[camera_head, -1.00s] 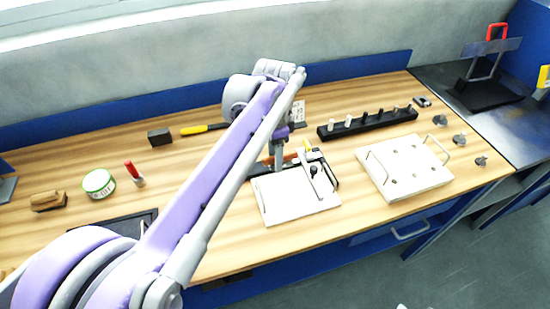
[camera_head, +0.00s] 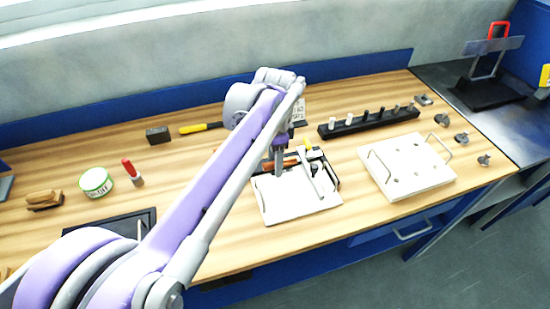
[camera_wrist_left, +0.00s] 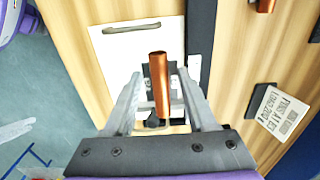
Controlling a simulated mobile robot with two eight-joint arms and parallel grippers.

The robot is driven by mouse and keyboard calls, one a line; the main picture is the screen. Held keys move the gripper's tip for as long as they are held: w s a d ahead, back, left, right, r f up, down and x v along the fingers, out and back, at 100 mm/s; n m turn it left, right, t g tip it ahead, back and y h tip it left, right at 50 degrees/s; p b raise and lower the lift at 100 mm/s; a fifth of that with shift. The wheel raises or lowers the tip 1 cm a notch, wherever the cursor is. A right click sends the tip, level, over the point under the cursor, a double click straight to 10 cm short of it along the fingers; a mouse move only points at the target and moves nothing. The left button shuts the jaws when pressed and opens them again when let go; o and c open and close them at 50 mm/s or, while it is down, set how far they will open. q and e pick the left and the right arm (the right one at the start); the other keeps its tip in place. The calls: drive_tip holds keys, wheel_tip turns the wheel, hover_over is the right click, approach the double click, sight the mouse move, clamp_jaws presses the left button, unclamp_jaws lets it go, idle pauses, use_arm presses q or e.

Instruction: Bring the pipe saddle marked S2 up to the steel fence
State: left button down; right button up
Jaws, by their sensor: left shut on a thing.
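My left gripper (camera_head: 278,165) reaches down over the white board (camera_head: 292,208) near its back edge. In the left wrist view, its two fingers (camera_wrist_left: 160,92) stand on either side of a copper-coloured pipe piece (camera_wrist_left: 160,80), and the gripper is shut on what looks like the saddle carrying it. I cannot read an S2 mark on it. A dark straight bar (camera_wrist_left: 200,35) along the board's edge may be the fence. Much of the contact is hidden by the fingers. My right gripper is not in view.
A black rack (camera_head: 368,122) with several pegs stands behind a white plate with wire handles (camera_head: 412,180). Several small metal knobs (camera_head: 462,137) lie at the right. A green-white tin (camera_head: 96,182) and a red-handled tool (camera_head: 131,171) stand at the left. A printed card (camera_wrist_left: 277,115) stands nearby.

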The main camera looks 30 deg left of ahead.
sight(289, 159)
use_arm(q)
drive_tip(key=shift+f+b, duration=1.9)
drive_tip(key=shift+f, duration=1.6)
drive_tip(key=shift+w+d, duration=1.25)
drive_tip(key=shift+w, duration=0.2)
drive_tip(key=shift+c, duration=0.6)
unclamp_jaws()
wheel_tip(289, 159, up, 11)
drive_tip(key=shift+f+p, duration=0.1)
drive_tip(key=shift+p, duration=0.7)
